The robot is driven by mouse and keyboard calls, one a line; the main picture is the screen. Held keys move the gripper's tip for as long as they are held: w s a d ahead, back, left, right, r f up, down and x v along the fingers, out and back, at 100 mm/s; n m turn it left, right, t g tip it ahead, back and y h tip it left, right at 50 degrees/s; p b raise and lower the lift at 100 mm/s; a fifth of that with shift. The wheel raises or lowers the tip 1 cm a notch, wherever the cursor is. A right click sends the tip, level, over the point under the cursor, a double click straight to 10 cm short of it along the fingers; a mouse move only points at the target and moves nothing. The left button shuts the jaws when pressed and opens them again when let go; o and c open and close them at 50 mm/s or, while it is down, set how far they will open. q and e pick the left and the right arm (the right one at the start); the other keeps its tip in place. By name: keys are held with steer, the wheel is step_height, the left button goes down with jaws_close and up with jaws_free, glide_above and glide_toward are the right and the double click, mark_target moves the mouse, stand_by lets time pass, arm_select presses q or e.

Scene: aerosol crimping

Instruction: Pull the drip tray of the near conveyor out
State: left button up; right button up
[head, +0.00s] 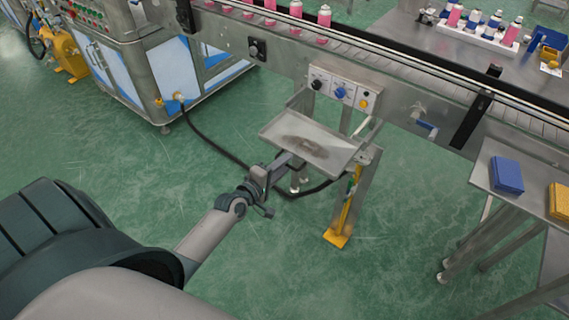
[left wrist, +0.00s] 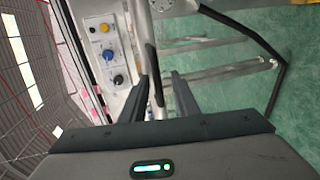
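The drip tray (head: 310,140) is a shallow grey metal tray with a brown stain in its bottom. It sits on a frame below the control box of the near conveyor (head: 400,90) and sticks out towards me. My left gripper (head: 282,163) is at the tray's near left edge. In the left wrist view its two fingers (left wrist: 163,92) stand apart, with a thin dark bar (left wrist: 152,75), apparently the tray's handle, between them. Whether they touch it I cannot tell. My right gripper is not in view.
The control box (head: 343,92) has blue, black and yellow knobs. A yellow-footed post (head: 340,232) stands below the tray's right side. A black cable (head: 215,150) runs along the floor. A side table with a blue box (head: 507,174) stands right. Green floor in front is clear.

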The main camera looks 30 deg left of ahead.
arm_select(q)
steer(key=shift+w, duration=0.1)
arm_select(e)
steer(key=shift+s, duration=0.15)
